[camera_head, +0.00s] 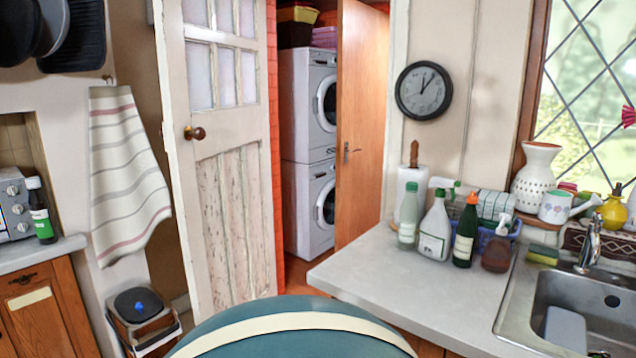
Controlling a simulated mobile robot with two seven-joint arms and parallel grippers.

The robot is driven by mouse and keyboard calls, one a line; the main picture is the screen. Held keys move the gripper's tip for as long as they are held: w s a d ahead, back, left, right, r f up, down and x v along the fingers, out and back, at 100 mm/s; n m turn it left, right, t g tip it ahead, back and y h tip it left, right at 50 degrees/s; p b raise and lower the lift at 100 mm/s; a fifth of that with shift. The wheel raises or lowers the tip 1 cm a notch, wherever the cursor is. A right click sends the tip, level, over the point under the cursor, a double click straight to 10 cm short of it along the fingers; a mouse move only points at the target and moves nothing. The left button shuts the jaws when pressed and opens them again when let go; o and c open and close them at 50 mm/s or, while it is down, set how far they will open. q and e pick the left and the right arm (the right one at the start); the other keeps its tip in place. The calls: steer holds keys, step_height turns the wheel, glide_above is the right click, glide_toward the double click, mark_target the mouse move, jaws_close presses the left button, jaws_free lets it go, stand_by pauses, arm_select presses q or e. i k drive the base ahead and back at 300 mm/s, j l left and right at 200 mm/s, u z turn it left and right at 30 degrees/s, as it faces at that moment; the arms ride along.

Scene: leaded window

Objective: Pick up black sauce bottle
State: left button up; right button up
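Two dark bottles are in view. The other dark bottle (466,232) has a red-orange cap and a pale label. It stands upright on the right counter, between a white spray bottle (436,230) and a brown pump bottle (497,250). I cannot read either label, so I cannot tell which one holds sauce. Neither of my grippers shows in the head view.
The right counter (400,285) is clear in front of the bottles, with a metal sink (590,305) at its right. The left counter (35,254) is narrow. A rounded teal surface (290,343) with a cream band fills the bottom middle. A white door (222,150) stands open.

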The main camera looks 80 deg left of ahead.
mark_target(38, 207)
steer(key=u, duration=4.1)
steer(key=i+l+z, duration=0.1)
steer(key=i, duration=0.2)
steer(key=i+l, duration=0.1)
steer(key=i, duration=0.2)
steer(key=z, duration=0.05)
